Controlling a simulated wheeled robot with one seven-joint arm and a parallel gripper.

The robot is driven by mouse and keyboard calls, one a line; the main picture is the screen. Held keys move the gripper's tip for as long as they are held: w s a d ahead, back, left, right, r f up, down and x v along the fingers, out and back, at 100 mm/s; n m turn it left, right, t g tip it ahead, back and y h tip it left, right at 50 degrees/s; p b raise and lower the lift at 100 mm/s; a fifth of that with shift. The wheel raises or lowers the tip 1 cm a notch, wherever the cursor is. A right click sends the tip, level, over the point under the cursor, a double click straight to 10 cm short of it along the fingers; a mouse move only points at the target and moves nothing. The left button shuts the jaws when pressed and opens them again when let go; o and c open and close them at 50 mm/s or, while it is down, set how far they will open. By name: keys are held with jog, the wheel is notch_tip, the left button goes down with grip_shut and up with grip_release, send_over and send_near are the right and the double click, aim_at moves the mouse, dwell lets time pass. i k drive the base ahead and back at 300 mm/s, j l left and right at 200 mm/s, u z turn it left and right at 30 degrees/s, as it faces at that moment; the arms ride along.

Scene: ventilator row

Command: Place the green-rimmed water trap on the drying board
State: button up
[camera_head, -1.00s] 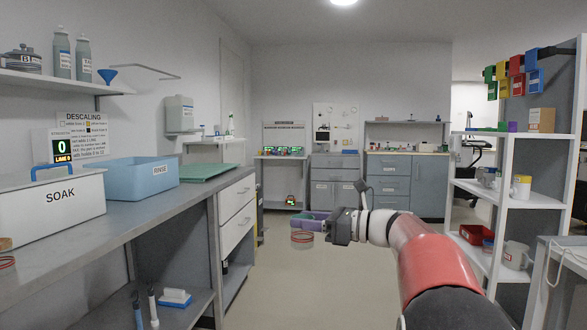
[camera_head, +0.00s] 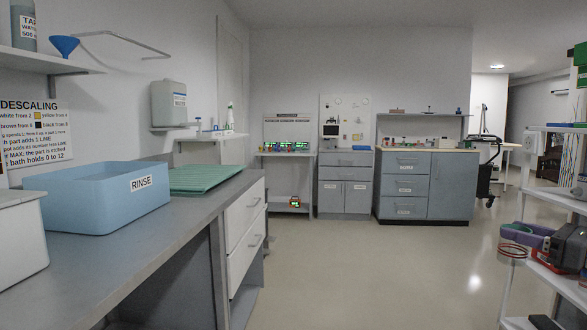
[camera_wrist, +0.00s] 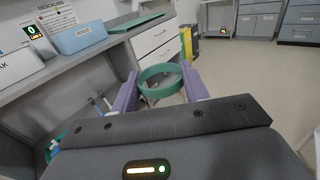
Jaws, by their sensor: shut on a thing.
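My gripper (camera_head: 524,241) is at the right side of the head view, its purple fingers shut on a clear cup-like water trap. In the wrist view the trap's green rim (camera_wrist: 161,75) shows between the two purple fingers (camera_wrist: 158,88). In the head view a red ring (camera_head: 513,250) shows at the held trap. The trap is in the air, well away from the counter. A green ribbed board (camera_head: 205,178), which looks like the drying board, lies on the left counter beyond the blue rinse tub; it also shows in the wrist view (camera_wrist: 137,22). Its visible top is bare.
The blue RINSE tub (camera_head: 103,197) stands on the grey counter (camera_head: 150,245), nearer than the board. A white tub (camera_head: 22,240) is at the left edge. A white shelf unit (camera_head: 545,290) stands close to my gripper. The middle floor (camera_head: 360,275) is clear.

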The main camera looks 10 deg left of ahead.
aim_at(188, 175)
jog(key=i+j, duration=0.15)
jog(key=i, duration=0.3)
jog(key=i+j, duration=0.2)
jog(key=i, duration=0.3)
jog(key=i+j, duration=0.15)
jog(key=i, duration=0.3)
jog(key=i+j, duration=0.2)
jog(key=i, duration=0.3)
jog(key=i+u, duration=0.15)
jog(key=u, duration=0.25)
jog(key=i+u, duration=0.15)
jog(key=u, duration=0.25)
jog(key=i+l+u, duration=0.1)
jog(key=u, duration=0.3)
jog(key=i+l+u, duration=0.1)
jog(key=u, duration=0.3)
jog(key=l, duration=0.1)
